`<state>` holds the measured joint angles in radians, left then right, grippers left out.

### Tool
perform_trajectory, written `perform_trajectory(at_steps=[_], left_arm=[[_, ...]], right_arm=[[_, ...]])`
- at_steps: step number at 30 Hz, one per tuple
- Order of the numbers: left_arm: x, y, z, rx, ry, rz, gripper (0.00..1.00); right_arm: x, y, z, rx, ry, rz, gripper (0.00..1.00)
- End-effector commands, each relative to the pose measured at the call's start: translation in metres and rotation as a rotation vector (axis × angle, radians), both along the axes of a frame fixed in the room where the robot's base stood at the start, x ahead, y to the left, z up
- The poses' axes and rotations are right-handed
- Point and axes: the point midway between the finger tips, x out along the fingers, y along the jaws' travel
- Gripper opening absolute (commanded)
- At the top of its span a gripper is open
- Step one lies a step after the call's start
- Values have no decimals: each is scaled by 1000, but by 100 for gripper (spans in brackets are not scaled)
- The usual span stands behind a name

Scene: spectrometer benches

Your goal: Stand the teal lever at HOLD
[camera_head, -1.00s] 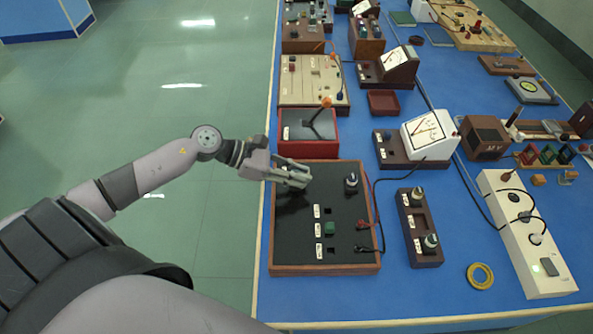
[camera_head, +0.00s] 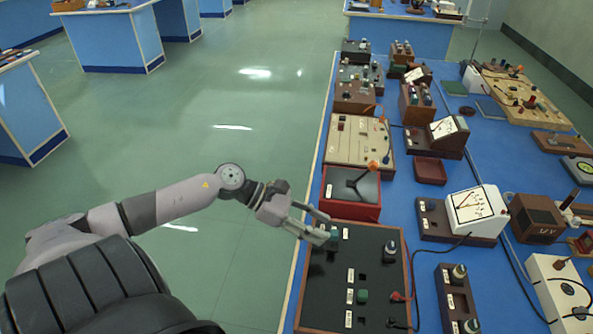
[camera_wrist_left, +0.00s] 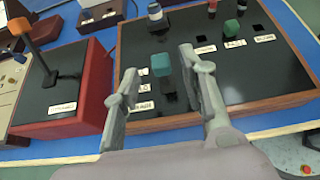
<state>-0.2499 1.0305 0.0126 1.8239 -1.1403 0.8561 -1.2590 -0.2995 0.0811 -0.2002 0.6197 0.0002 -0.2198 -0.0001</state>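The teal lever, a teal block on a dark stem, stands near one edge of a black wood-framed panel (camera_wrist_left: 218,38). In the left wrist view the teal knob (camera_wrist_left: 161,65) shows between and just beyond the fingers, with clear space on both sides. In the head view the knob (camera_head: 333,233) is right at the fingertips, at the panel's far-left corner. My left gripper (camera_head: 322,228) is open and empty; it also shows in the left wrist view (camera_wrist_left: 165,90). White labels lie beside the lever, partly hidden and unreadable. My right gripper is not in view.
A red box with an orange-tipped lever (camera_head: 373,166) stands just beyond the panel. The panel also carries a green block (camera_head: 362,296), a dark knob (camera_head: 390,250) and red and black plugs. A white meter (camera_head: 477,208) is to the right. Floor is open at left.

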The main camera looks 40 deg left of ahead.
Motion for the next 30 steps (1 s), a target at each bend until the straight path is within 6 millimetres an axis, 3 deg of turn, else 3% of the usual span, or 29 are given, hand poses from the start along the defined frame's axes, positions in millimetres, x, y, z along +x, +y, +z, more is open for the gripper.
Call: perform_trajectory(at_steps=[6,12,30], left_arm=[[-19,29,17,2,4,-1,38],[-28,45,28,0,1,-2,38],[-32,51,33,0,0,-1,38]], right_arm=[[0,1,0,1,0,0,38],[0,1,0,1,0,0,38],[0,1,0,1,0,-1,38]])
